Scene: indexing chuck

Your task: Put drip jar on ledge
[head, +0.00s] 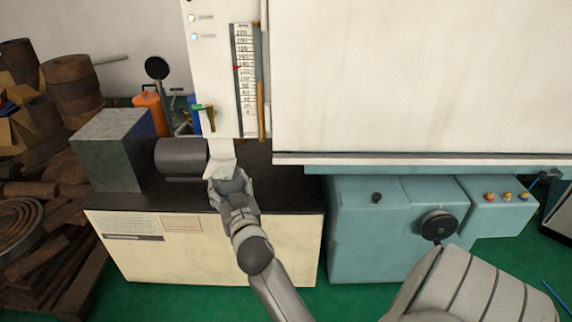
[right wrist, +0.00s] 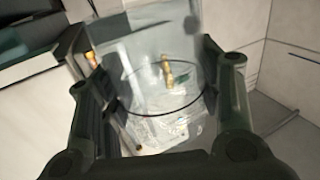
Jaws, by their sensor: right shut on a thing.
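The drip jar (right wrist: 165,122) is a clear glass cylinder with a thin dark rim, seen between the fingers in the right wrist view. My right gripper (right wrist: 160,95) is shut on it; in the head view the gripper (head: 230,182) covers most of the jar. A pale ledge (head: 221,155) sticks out at the bottom of the white gauge panel, directly behind the gripper. I cannot tell whether the jar touches the ledge. My left gripper is not in view.
A dark cylinder (head: 181,157) and a grey block (head: 112,150) stand to the left on the dark-topped cabinet (head: 190,250). A large white panel (head: 420,75) overhangs at right.

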